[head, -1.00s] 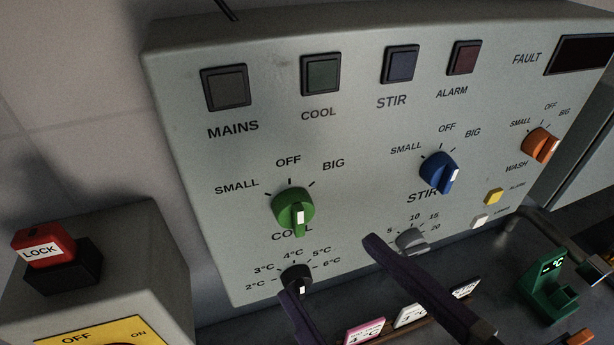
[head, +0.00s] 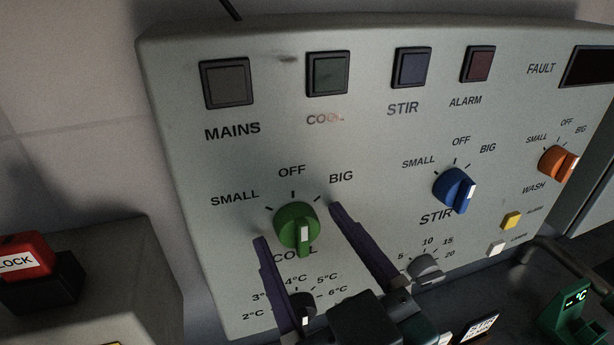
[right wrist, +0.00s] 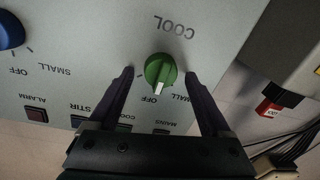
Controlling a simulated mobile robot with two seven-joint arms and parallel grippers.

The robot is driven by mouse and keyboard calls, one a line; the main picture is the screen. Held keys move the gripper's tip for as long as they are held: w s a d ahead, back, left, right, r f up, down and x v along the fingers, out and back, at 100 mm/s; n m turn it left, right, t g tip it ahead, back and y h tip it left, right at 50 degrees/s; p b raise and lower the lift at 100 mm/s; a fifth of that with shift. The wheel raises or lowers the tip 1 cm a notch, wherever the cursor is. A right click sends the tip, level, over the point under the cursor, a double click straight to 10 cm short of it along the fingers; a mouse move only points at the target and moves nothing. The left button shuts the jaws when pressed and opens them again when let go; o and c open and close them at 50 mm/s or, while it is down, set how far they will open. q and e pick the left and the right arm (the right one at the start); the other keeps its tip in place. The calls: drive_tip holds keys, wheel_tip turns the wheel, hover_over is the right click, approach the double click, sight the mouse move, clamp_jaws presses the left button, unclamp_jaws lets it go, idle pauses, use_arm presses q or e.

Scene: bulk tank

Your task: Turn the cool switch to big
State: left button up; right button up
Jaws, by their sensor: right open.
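The cool switch is a green knob (head: 296,222) on the grey panel, with SMALL at its left, OFF above and BIG at its upper right in the head view. It also shows in the right wrist view (right wrist: 160,71), upside down, its white mark on the side toward OFF. My right gripper (head: 298,225) is open, its two dark purple fingers on either side of the knob with a gap visible at each side. In the right wrist view its fingertips (right wrist: 158,73) also flank the knob. I cannot tell whether they reach its depth. My left gripper is not in view.
A blue stir knob (head: 454,188) and an orange wash knob (head: 557,163) are to the right. A black temperature knob (head: 301,303) and a grey knob (head: 426,268) sit below. A red lock button (head: 22,254) stands on a box at left.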

clamp_jaws()
idle(0.8)
